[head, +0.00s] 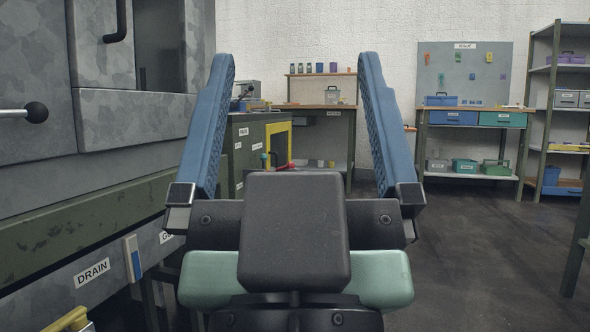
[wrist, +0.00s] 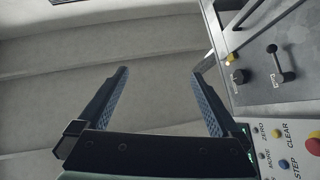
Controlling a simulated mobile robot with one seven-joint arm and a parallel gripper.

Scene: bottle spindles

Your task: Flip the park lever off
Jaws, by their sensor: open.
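My gripper (head: 295,62) is open and empty, its two blue ridged fingers spread wide in the head view. It also shows open in the wrist view (wrist: 160,73).
A button panel (wrist: 300,138) marked ZERO, CLEAR and STEP sits below the grey panel. At left in the head view, a grey machine (head: 130,125) has a ball-ended handle (head: 36,112) and a DRAIN label (head: 92,272). Workbenches stand behind; the floor (head: 480,260) at right is clear.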

